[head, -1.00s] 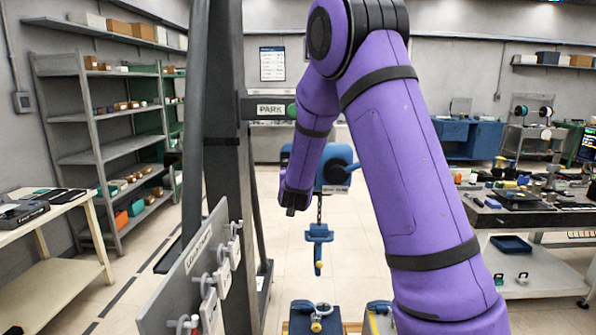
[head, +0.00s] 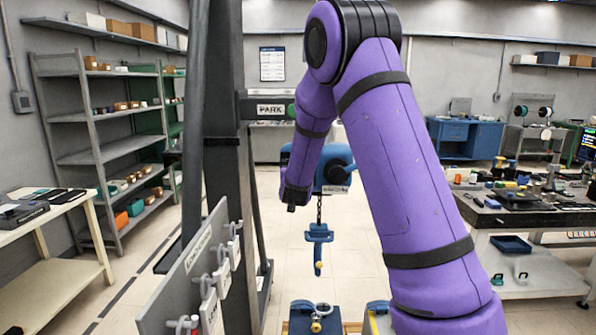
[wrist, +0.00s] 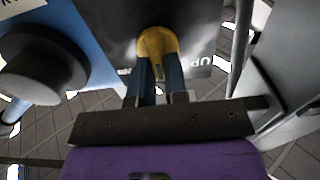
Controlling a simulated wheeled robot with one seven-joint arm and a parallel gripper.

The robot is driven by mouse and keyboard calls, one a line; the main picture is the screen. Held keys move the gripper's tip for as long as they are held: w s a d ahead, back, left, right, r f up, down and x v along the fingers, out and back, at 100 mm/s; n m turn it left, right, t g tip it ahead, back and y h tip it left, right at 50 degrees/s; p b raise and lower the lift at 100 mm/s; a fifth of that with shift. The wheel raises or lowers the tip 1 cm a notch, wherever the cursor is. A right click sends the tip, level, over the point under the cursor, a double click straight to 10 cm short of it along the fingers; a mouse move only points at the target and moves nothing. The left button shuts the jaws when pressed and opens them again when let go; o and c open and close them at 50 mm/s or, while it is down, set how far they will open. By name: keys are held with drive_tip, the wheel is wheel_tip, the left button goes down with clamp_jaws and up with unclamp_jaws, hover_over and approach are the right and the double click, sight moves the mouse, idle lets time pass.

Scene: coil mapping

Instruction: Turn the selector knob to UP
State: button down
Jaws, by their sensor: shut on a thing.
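The selector knob (wrist: 157,42) is a yellow, rounded knob on a dark plate in the wrist view. My gripper (wrist: 160,72) is shut on it, one dark blue finger on each side. White "UP" lettering (wrist: 200,61) appears upside down on the plate, to the right of the knob. Another marking left of the fingers is mostly covered. The knob's pointing direction cannot be told. In the head view, my purple wrist is in front of the blue hoist body (head: 333,168); the knob and fingertips cannot be made out there.
A round black part (wrist: 42,65) stands out beside the knob plate. A blue hook block (head: 319,234) hangs on a chain below the hoist. A grey post (head: 228,170) with a PARK sign (head: 271,109) and a lockout board (head: 190,270) stand at the left.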

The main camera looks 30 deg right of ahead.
drive_tip(key=shift+n, duration=0.3)
drive_tip(key=shift+w+a+f+n, duration=0.1)
drive_tip(key=shift+a+n, duration=0.1)
drive_tip(key=shift+n, duration=1.6)
drive_tip(key=shift+w+a+n, duration=0.1)
drive_tip(key=shift+a+n, duration=0.05)
drive_tip(key=shift+n, duration=1.65)
drive_tip(key=c, duration=1.1)
unclamp_jaws()
drive_tip(key=shift+c, duration=0.2)
drive_tip(key=shift+s, duration=0.1)
